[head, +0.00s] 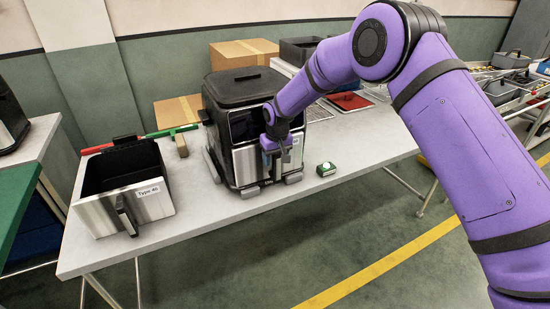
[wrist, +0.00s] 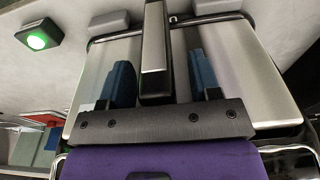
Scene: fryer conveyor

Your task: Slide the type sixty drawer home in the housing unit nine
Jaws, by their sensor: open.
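A black fryer housing (head: 245,90) stands on the grey table, with a steel drawer front (head: 245,165) in its lower opening. The front looks about flush; any small gap is hidden. No unit number is readable. My gripper (head: 278,150) is at this front. In the wrist view its two blue fingers (wrist: 158,66) are open, one on each side of the upright drawer handle (wrist: 153,40), with gaps between. A separate open drawer (head: 152,200), black with a steel front and handle, sits at the table's left end. Its label reads "Type", with digits looking like 60 or 40.
A small box with a green light (head: 326,169) sits right of the housing and also shows in the wrist view (wrist: 38,40). A red and green bar (head: 160,133) lies behind the loose drawer. Cardboard boxes (head: 243,52) stand behind.

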